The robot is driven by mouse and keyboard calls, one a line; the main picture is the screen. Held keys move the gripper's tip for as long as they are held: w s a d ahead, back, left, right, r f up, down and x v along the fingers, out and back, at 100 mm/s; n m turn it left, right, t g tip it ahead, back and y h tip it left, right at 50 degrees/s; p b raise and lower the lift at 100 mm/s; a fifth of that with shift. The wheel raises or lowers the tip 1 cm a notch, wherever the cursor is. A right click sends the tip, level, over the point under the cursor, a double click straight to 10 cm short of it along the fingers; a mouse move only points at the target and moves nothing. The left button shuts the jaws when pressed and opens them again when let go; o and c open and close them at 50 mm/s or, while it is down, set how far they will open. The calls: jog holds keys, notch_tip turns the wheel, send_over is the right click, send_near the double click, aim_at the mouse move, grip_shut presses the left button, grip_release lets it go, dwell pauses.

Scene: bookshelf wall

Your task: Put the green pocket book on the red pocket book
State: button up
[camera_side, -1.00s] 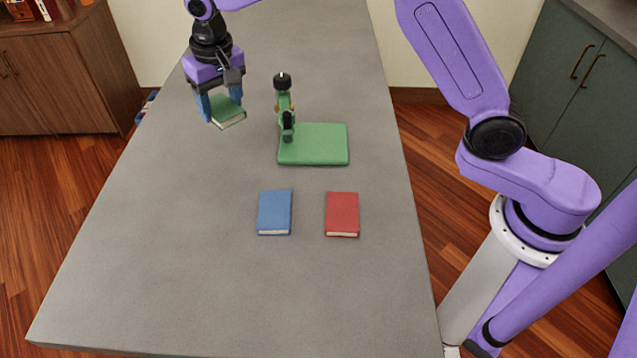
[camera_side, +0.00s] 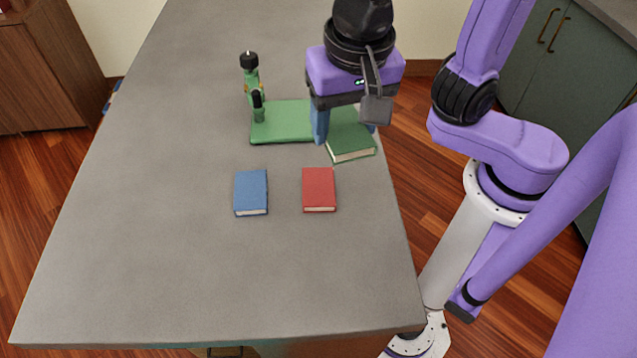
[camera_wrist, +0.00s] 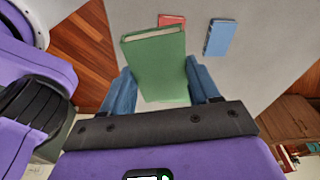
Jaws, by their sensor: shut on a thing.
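My gripper (camera_side: 345,135) is shut on the green pocket book (camera_side: 350,146), with a blue finger on each side of it. The book is held above the table, behind and to the right of the red pocket book. In the wrist view the green book (camera_wrist: 157,65) sits between the two fingers (camera_wrist: 163,90). The red pocket book (camera_side: 319,189) lies flat on the table in front. In the wrist view only a strip of the red book (camera_wrist: 172,20) shows past the green book.
A blue book (camera_side: 251,192) lies flat left of the red one; it also shows in the wrist view (camera_wrist: 220,38). The table's front is clear.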

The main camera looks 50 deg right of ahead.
jog(key=s+d+f+m, duration=0.25)
jog(key=s+d, duration=0.35)
jog(key=d, duration=0.3)
send_over(318, 186)
jog(key=f, duration=1)
jog(key=shift+s, duration=0.35)
jog(key=shift+w+a+f, duration=0.1)
jog(key=shift+w+f, duration=0.05)
jog(key=shift+f, duration=1.55)
jog(key=shift+f, duration=0.1)
jog(key=o, duration=1.1)
jog(key=shift+f, duration=0.1)
jog(key=shift+o, duration=0.2)
